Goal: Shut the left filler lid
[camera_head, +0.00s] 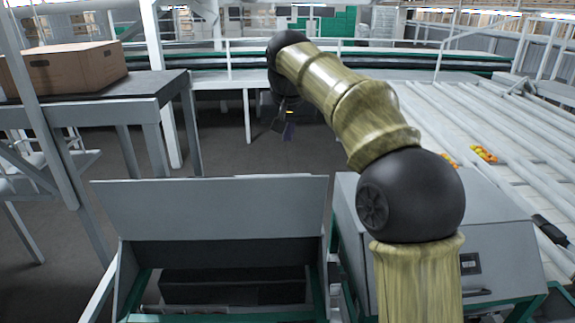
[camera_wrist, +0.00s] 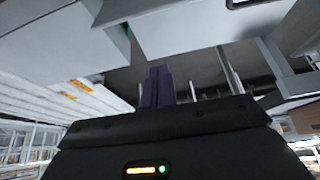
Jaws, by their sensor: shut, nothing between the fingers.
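The left filler lid (camera_head: 210,205) is a flat grey panel. It stands raised at the far side of the left filler (camera_head: 125,280), whose dark inside is open to view. My gripper (camera_head: 287,132) hangs beyond the lid's upper right corner in the head view, apart from it and small. In the wrist view its dark fingers (camera_wrist: 157,85) are together with nothing between them. A light grey panel (camera_wrist: 190,28) lies past the fingertips there, likely the raised lid.
The right filler (camera_head: 500,255) has its lid down, partly hidden by my arm. A brown carton (camera_head: 75,68) sits on a table (camera_head: 150,85) at left. Floor is clear behind the lid.

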